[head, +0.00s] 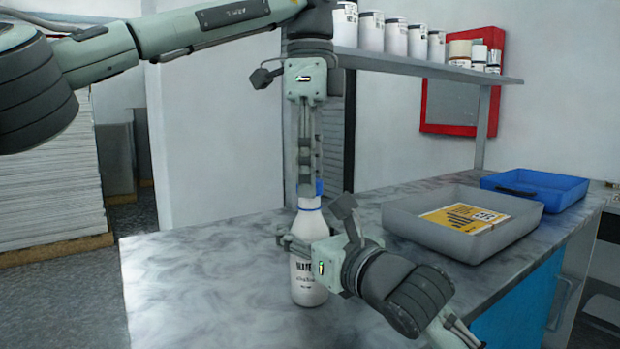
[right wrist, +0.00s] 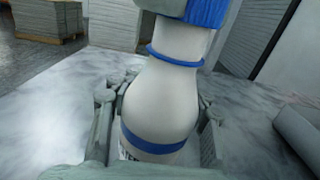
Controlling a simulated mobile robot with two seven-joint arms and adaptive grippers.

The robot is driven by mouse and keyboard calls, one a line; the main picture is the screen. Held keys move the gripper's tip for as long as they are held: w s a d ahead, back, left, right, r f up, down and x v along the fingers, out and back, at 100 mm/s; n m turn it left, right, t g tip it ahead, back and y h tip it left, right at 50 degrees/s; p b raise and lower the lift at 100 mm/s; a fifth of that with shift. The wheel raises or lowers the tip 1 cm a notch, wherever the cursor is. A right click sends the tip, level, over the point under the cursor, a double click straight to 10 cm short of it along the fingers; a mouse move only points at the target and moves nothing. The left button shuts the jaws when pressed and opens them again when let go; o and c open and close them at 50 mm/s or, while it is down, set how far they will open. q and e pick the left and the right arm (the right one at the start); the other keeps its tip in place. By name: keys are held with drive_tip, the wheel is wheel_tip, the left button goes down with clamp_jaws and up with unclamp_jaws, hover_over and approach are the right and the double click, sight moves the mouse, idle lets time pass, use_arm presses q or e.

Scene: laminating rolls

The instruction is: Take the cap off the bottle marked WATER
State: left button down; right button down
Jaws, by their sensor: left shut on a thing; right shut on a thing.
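The white bottle (head: 309,286) stands upright on the marbled counter; its dark label is partly hidden, so I cannot read the whole word. Its blue cap (head: 319,187) sits at the top of the neck and also shows at the top edge of the right wrist view (right wrist: 207,13). My left gripper (head: 309,188) points straight down and is shut on the cap. My right gripper (head: 297,244) comes in from the right and is shut around the bottle's body; in the right wrist view its fingers flank the bottle (right wrist: 160,100).
A grey tray (head: 455,249) with a yellow-labelled item (head: 466,218) lies right of the bottle, with a blue tray (head: 545,199) behind it. A shelf (head: 430,68) with several white containers hangs above the counter. The counter's left part (head: 200,270) is clear.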

use_arm(q)
drive_tip(key=shift+r, duration=0.5)
drive_tip(key=shift+r, duration=2.05)
use_arm(e)
drive_tip(key=c, duration=0.7)
unclamp_jaws()
drive_tip(key=v, duration=1.2)
